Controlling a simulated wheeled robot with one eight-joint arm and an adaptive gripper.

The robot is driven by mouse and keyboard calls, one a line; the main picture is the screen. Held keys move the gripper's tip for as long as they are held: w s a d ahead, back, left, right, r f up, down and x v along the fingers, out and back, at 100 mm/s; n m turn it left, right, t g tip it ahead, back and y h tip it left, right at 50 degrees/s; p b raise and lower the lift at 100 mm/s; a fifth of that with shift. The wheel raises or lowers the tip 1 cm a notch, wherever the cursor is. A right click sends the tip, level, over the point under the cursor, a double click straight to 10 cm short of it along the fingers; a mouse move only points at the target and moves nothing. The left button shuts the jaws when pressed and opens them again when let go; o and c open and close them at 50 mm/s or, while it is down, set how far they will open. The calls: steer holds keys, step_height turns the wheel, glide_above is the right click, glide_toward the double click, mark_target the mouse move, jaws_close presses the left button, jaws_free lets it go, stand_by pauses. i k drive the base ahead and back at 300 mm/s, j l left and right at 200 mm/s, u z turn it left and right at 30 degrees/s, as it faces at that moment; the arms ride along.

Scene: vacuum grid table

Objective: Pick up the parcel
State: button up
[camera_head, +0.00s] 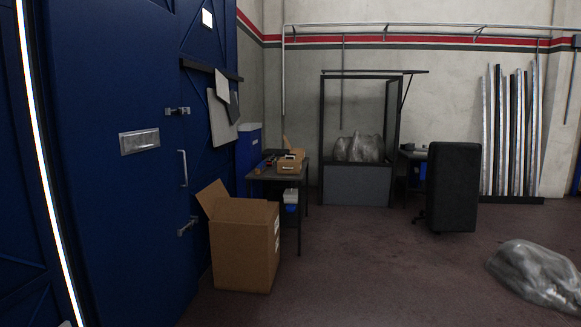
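A small brown cardboard parcel (291,165) sits on a dark table (262,176) left of the picture's middle. A flap or piece of card seems to stand up behind it, too small to tell. A larger open cardboard box (243,245) stands on the floor in front of the table, its flaps raised and white labels on its right side. I cannot tell for sure which of the two is the parcel. My gripper is not in view.
Blue metal doors (110,220) fill the left. A black office chair (452,185) stands to the right, and a grey plastic-wrapped heap (538,273) lies at the right front. A framed enclosure (357,184) stands at the back. The middle floor (370,260) is clear.

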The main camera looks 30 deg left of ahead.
mark_target(290, 165)
steer(key=i+j+u, duration=0.25)
steer(key=i, duration=0.35)
steer(key=i+l+u, duration=0.1)
steer(key=i+u, duration=0.15)
steer(key=i, duration=3.6)
steer(key=i+u, duration=0.15)
steer(key=i, duration=0.3)
steer(key=i+l+u, duration=0.15)
steer(key=i, duration=0.25)
steer(key=i+l+u, duration=0.15)
steer(key=i, duration=0.3)
steer(key=i+l+u, duration=0.15)
steer(key=i, duration=0.25)
steer(key=l, duration=0.1)
